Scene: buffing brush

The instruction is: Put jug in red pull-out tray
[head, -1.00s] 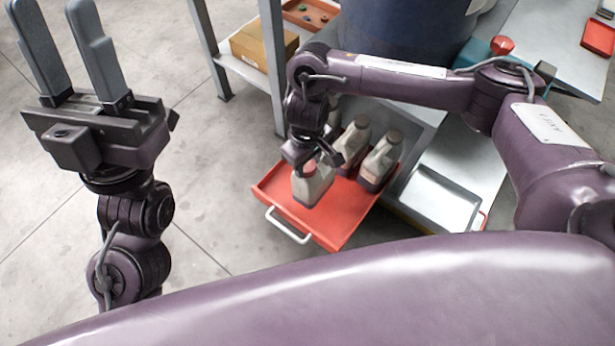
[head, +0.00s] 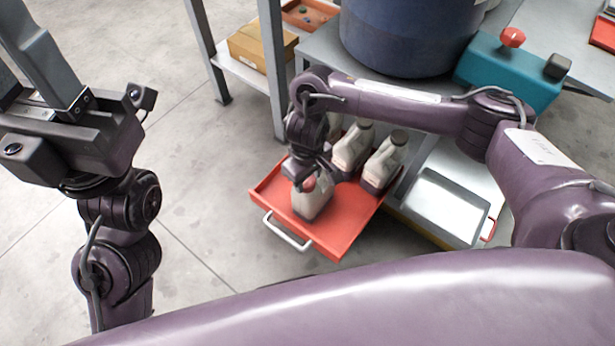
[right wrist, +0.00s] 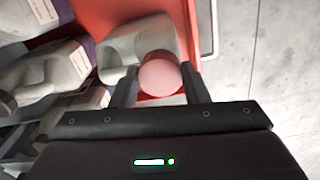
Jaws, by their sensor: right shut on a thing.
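The red pull-out tray (head: 345,232) is open below the bench, with its grey handle at the front. A pale jug with a red cap (head: 311,203) is upright at the tray's front left, at or just above its floor; I cannot tell if it touches. My right gripper (head: 309,183) is shut on this jug near its cap. In the right wrist view the red cap (right wrist: 160,76) shows between the two fingers.
A large dark blue drum (head: 405,40) stands on the bench behind my right arm, beside a teal box (head: 510,72) with a red knob. A grey metal tray (head: 440,205) lies right of the red tray. A cardboard box (head: 262,45) sits on a low shelf. The tray's front right is free.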

